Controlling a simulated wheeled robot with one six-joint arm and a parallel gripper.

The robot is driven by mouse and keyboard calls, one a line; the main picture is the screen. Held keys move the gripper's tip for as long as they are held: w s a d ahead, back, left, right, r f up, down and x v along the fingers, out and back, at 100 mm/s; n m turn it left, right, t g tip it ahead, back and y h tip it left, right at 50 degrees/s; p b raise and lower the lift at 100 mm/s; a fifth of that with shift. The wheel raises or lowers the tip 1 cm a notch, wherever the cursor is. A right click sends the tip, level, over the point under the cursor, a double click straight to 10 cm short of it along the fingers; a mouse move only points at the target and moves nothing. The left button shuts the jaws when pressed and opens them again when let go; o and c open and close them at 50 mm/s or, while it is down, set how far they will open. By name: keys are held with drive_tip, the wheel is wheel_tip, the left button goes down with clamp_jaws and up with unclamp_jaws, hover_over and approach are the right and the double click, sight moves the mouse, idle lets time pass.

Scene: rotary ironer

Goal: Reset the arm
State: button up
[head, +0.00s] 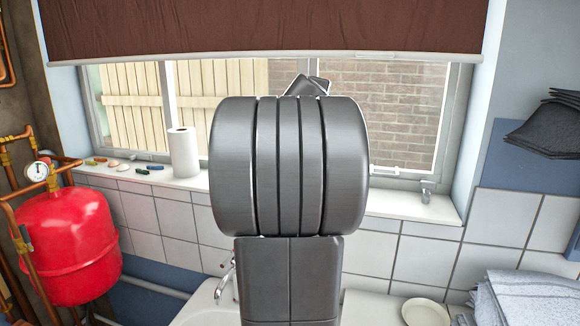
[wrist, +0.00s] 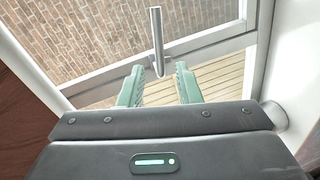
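My gripper (wrist: 158,84) shows in the wrist view with two green fingers set apart. It is open, with nothing between the fingers. Beyond the fingertips are the window glass, its frame and a grey metal bar (wrist: 157,40). In the head view my dark grey arm stands upright in the middle, in front of the window. The gripper's fingers are hidden behind the arm there. No rotary ironer can be made out in either view.
The windowsill (head: 425,207) holds a paper roll (head: 183,153) and several small items. A red tank (head: 70,245) with copper pipes stands left. A sink (head: 205,317), a pale plate (head: 425,312) and folded towels (head: 525,300) are low down. Dark cloths (head: 548,128) are at right.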

drive_tip(key=p+x, duration=0.2)
drive_tip(key=x, duration=0.8)
drive_tip(key=shift+w+r+p, duration=0.1)
drive_tip(key=shift+p, duration=0.3)
drive_tip(key=shift+f+m+b, duration=0.3)
drive_tip(key=shift+f+b, duration=0.1)
drive_tip(key=shift+b, duration=0.05)
drive_tip(key=shift+a+m+y, duration=0.1)
drive_tip(key=shift+m+y, duration=0.2)
drive_tip(key=shift+m, duration=0.1)
